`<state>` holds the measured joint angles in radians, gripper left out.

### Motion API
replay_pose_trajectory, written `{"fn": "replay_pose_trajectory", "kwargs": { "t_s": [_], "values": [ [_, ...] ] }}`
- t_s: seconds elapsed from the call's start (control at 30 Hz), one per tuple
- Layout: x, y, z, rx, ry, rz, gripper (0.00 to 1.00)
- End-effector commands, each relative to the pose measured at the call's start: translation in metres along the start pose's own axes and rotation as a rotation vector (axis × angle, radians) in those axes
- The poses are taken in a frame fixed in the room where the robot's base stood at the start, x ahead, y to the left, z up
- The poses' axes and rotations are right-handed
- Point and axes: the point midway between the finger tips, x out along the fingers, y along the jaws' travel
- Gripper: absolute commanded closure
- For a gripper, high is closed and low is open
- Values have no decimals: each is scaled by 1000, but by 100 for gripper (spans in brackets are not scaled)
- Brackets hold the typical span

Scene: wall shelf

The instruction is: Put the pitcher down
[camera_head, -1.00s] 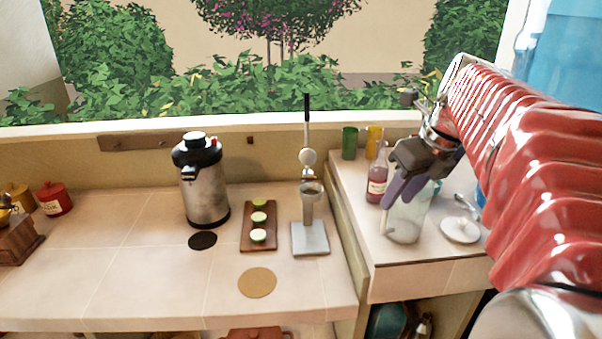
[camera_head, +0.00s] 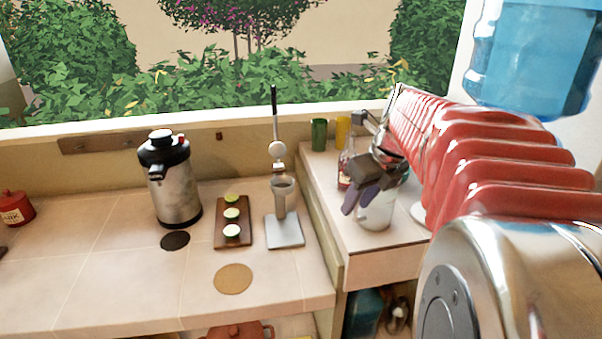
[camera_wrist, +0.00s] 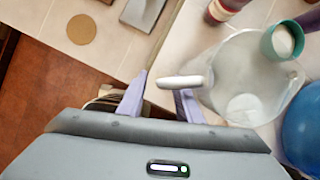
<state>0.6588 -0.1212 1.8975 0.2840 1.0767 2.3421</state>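The clear glass pitcher (camera_head: 377,213) stands upright on the right-hand counter. It also shows in the wrist view (camera_wrist: 245,85), with its pale handle (camera_wrist: 182,82) pointing left. My gripper (camera_head: 357,203) is low at the pitcher's left side. In the wrist view my gripper (camera_wrist: 160,90) has its two purple fingers spread apart. The handle's outer end shows between and just beyond the fingertips, closer to the right finger. I see no finger closed on it. Whether a finger touches the handle I cannot tell.
A bottle of red liquid (camera_head: 346,168) stands behind the pitcher, with a green cup (camera_head: 319,134) and a yellow cup (camera_head: 342,132) farther back. A citrus press (camera_head: 284,230), lime board (camera_head: 232,236) and dispenser (camera_head: 174,185) occupy the left counter. A round mat (camera_head: 233,279) lies bare in front.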

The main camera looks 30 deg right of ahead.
Motion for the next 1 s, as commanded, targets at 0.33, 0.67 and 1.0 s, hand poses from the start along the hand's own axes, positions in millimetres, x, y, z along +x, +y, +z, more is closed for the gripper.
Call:
{"fn": "replay_pose_trajectory", "kwargs": {
  "t_s": [0.33,0.67,1.0],
  "values": [
    [15,0,0,-1,-1,0,68],
    [15,1,0,-1,-1,0,68],
    [15,1,0,-2,-1,0,89]
  ]
}}
